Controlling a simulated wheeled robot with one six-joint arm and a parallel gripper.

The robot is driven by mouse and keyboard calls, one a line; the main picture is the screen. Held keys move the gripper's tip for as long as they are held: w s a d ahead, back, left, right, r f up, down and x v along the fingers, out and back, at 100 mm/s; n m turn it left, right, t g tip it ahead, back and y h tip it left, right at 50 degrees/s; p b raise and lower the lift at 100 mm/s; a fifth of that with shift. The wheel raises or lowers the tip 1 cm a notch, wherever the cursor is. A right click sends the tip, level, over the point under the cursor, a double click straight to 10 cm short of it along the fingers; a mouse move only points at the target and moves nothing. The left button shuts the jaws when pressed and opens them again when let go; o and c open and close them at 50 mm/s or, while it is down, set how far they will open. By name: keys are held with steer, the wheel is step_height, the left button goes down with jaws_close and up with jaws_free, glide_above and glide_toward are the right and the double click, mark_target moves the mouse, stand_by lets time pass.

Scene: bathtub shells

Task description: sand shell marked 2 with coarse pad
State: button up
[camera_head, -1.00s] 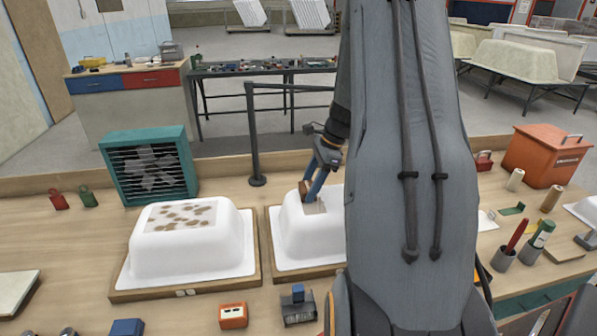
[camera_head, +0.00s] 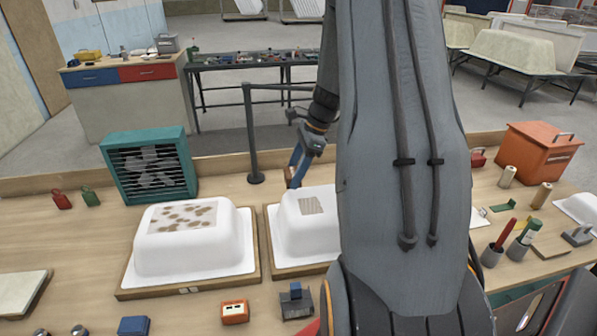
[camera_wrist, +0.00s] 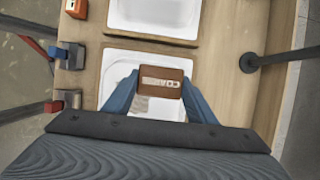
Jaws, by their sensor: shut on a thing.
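My gripper (camera_head: 292,172) is shut on a brown pad with white lettering that seems to read COARSE (camera_wrist: 161,82). It holds the pad by the far edge of the right white shell (camera_head: 290,232), seemingly just above it. A grey hatched patch (camera_head: 311,205) lies on that shell's top and partly shows between the fingers in the wrist view (camera_wrist: 150,106). The left white shell (camera_head: 190,255) has a brown-spotted patch (camera_head: 183,218) on top and a small two-mark tag on its base. My arm hides the right shell's right side; no number on it is readable.
A teal fan (camera_head: 148,167) stands behind the left shell, and a dark post (camera_head: 252,135) stands behind the gap between the shells. An orange block (camera_head: 234,312) and a grey-blue block (camera_head: 296,301) lie in front. An orange box (camera_head: 540,153) stands at the right.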

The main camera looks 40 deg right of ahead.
steer(key=shift+r, duration=1.1)
